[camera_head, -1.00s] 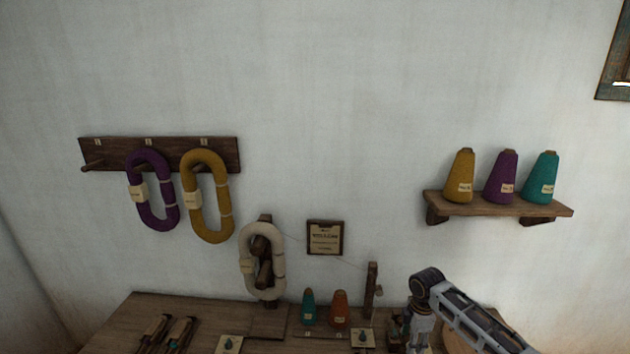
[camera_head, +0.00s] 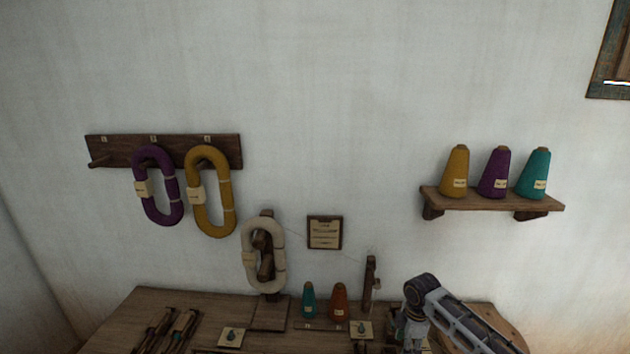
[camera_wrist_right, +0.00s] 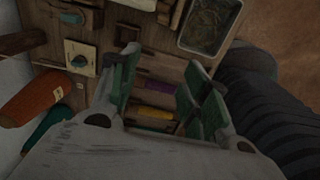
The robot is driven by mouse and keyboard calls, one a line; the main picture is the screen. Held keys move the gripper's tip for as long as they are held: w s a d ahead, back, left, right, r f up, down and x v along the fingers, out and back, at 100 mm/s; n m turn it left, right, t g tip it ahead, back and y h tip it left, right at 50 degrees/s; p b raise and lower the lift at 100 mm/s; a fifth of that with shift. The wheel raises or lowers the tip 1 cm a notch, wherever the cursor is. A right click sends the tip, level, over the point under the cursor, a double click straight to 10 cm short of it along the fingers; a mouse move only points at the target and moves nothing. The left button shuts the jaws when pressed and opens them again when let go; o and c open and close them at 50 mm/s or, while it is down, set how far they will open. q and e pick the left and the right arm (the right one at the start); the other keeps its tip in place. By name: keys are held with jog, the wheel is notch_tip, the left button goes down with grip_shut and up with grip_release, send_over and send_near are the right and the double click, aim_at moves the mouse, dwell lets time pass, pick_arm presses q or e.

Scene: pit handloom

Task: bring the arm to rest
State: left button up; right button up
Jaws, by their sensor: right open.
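My right arm (camera_head: 462,318) comes in from the lower right of the head view, over the right end of the wooden bench. Its gripper is low at the picture's bottom edge there and hard to make out. In the right wrist view the right gripper (camera_wrist_right: 160,85) shows two green-padded fingers spread apart, with nothing held between them. Bench top with purple and yellow pieces shows beyond the fingers. My left gripper is not in view.
The bench (camera_head: 120,325) carries a teal cone (camera_head: 308,300), an orange cone (camera_head: 339,302) and a stand with a cream skein (camera_head: 250,258). A metal tray (camera_wrist_right: 210,25) shows in the wrist view. Skeins hang on a wall rack (camera_head: 110,150); cones stand on a shelf (camera_head: 490,200).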

jog(key=s+a+f+m+t+y, duration=0.15)
jog(key=s+a+m, duration=0.35)
jog(key=s+a, duration=0.8)
jog(key=s+d+r+m+t+h, duration=0.1)
jog(key=s+d+r+m, duration=0.35)
jog(key=s, duration=0.25)
jog(key=s+d+r+m+t+h, duration=0.1)
jog(key=s+d+r+m, duration=0.2)
jog(key=s+m, duration=0.35)
notch_tip(320, 180, down, 34)
jog(key=s+g, duration=0.2)
jog(key=s, duration=0.1)
jog(key=s+d+f, duration=0.2)
jog(key=s+f, duration=0.7)
jog(key=s, duration=0.2)
jog(key=s+d+f+n, duration=0.1)
jog(key=s+d+f, duration=0.1)
jog(key=s+f, duration=0.8)
jog(key=shift+s+f+g, duration=0.2)
jog(key=shift+s+g, duration=0.15)
jog(key=shift+s, duration=0.15)
